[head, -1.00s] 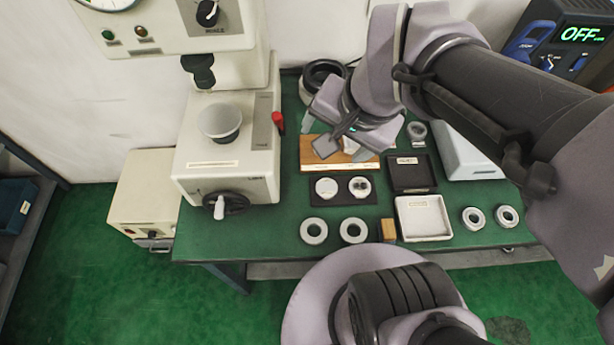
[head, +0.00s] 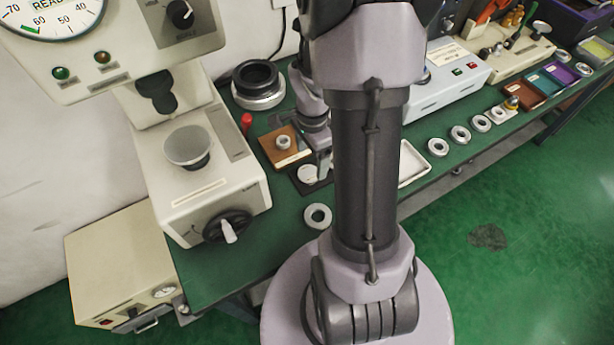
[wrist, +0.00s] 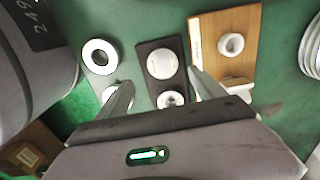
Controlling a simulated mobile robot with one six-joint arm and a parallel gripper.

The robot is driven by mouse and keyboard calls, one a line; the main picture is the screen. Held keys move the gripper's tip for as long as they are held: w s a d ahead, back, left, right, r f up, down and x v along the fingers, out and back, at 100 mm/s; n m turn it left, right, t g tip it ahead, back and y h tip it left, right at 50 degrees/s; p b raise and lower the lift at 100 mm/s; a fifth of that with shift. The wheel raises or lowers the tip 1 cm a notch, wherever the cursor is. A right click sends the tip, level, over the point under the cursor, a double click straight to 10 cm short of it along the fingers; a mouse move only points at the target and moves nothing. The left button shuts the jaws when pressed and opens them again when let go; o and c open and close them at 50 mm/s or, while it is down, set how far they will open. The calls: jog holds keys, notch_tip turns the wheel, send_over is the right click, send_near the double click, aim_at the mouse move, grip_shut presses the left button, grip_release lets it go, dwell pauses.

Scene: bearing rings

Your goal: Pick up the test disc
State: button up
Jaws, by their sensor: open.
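A dark holder plate (wrist: 150,50) lies on the green bench with two round pale pieces on it. One is a plain white disc (wrist: 162,64), which looks like the test disc. The other piece (wrist: 170,98) has dark marks and is partly covered by my gripper's body in the wrist view. My gripper (wrist: 160,88) is open and empty, its fingers apart on either side of the holder in that view. In the head view the disc (head: 308,174) shows beside my gripper (head: 323,168), and my arm hides the holder's right part.
A wooden block (head: 270,150) with a ring (head: 283,142) stands beside the holder. A loose ring (head: 317,215) lies near the front edge. The hardness tester (head: 200,190) stands left, a large dark ring stack (head: 258,84) behind. Several rings lie right of my arm.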

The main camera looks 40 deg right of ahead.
aim_at(309, 173)
jog(key=f+b, duration=0.1)
jog(key=f, duration=0.1)
jog(key=f+b, duration=0.1)
jog(key=f, duration=0.1)
jog(key=f+b, duration=0.1)
jog(key=f, duration=0.1)
jog(key=shift+w+a+f, duration=0.15)
jog(key=shift+w+f, duration=0.05)
jog(key=shift+w, duration=0.2)
jog(key=shift+r, duration=0.1)
jog(key=shift+c, duration=1.1)
grip_shut()
